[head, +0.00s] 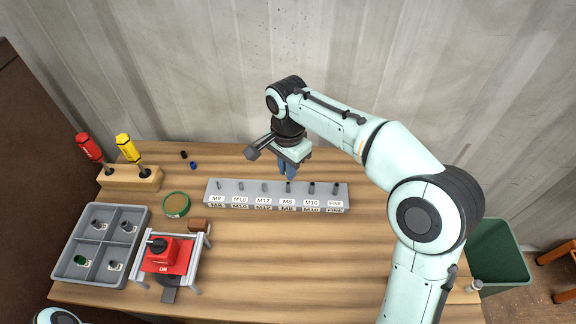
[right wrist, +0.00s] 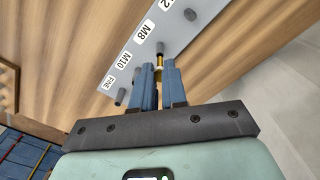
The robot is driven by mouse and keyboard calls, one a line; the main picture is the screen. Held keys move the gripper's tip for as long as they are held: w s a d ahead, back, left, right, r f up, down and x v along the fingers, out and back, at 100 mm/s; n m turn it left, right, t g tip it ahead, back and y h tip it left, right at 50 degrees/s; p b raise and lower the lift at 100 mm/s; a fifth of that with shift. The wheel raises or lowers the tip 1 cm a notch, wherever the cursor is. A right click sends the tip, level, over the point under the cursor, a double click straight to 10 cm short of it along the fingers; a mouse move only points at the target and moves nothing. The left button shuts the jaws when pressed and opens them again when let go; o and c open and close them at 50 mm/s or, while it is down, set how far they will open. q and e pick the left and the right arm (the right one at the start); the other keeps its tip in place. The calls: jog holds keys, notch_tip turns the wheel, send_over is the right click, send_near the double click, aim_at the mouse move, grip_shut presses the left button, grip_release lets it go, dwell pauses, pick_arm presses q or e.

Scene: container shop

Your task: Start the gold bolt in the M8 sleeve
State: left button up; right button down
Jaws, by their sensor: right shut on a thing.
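My right gripper (head: 288,174) hangs just behind the grey sleeve block (head: 230,187), close to the second M8 position. It also shows in the right wrist view (right wrist: 172,72), its blue fingers shut on the gold bolt (right wrist: 159,73). The bolt is mostly hidden between the fingertips. The dark M8 sleeve (head: 288,187), between M12 and M10, also shows in the right wrist view (right wrist: 160,47), right by the bolt's end. I cannot tell whether bolt and sleeve touch. In the head view the bolt cannot be made out. My left gripper is out of view.
Left are a screwdriver stand (head: 130,180), a grey divided tray (head: 72,268), a green-rimmed dish (head: 176,204) and a red switch fixture (head: 168,256). Two small parts (head: 193,166) lie at the back. A green bin (head: 500,252) stands right. The table's middle front is clear.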

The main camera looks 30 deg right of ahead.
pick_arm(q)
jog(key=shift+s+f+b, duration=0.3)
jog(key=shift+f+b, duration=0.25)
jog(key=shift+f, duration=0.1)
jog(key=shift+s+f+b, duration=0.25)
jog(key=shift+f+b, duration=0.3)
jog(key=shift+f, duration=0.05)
pick_arm(e)
jog(key=shift+f, duration=2)
jog(key=m, duration=1.5)
jog(key=shift+m, duration=0.3)
jog(key=m, duration=0.3)
jog(key=shift+a+f+m, duration=0.1)
jog(key=shift+m, duration=0.2)
jog(key=shift+m, duration=0.5)
jog(key=c, duration=1.1)
grip_release()
